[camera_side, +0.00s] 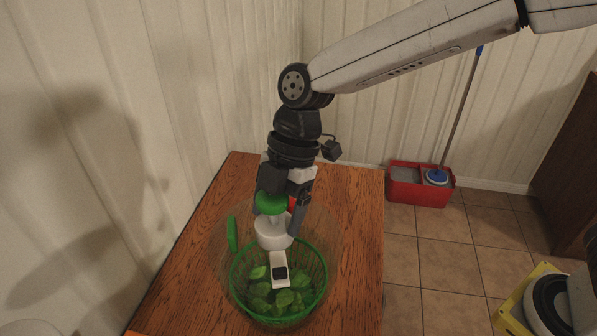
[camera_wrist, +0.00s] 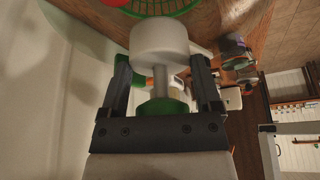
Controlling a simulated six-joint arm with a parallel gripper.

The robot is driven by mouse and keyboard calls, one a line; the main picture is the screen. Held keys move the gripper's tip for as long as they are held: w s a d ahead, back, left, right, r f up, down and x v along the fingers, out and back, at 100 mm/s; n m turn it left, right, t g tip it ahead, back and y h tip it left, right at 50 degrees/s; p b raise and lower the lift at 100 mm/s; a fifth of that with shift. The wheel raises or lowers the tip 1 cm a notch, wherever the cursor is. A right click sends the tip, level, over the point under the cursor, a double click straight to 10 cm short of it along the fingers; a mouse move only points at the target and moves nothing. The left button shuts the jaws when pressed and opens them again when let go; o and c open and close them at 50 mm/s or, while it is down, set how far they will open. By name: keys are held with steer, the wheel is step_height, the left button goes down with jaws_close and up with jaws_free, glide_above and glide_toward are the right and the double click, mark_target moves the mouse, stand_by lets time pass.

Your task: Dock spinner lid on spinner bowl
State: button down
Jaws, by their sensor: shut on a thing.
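My gripper (camera_side: 283,208) is shut on the spinner lid, around its green knob and shaft. The lid's white round hub (camera_side: 274,232) hangs below the fingers, and a white arm with a dark window reaches down from it in the side view. In the wrist view, the hub (camera_wrist: 160,40) stands between and beyond the fingertips (camera_wrist: 163,72). The spinner bowl (camera_side: 238,290) is on the wooden table, with a green slotted basket and green leaves inside. The lid is over the bowl's far part. A faint clear round edge surrounds them; I cannot tell whether it is lid or bowl, or whether they touch.
The wooden table (camera_side: 355,210) has bare room to the right of the bowl and behind it. A green upright piece (camera_side: 232,233) shows at the bowl's left. A pale wall runs along the left. A red mop bucket (camera_side: 418,192) stands on the tiled floor.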

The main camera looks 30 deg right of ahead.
mark_target(279, 234)
steer(key=shift+f, duration=2.75)
steer(key=shift+f, duration=0.5)
steer(key=shift+c, duration=0.3)
jaws_free()
steer(key=shift+v, duration=5.55)
steer(key=shift+f, duration=0.1)
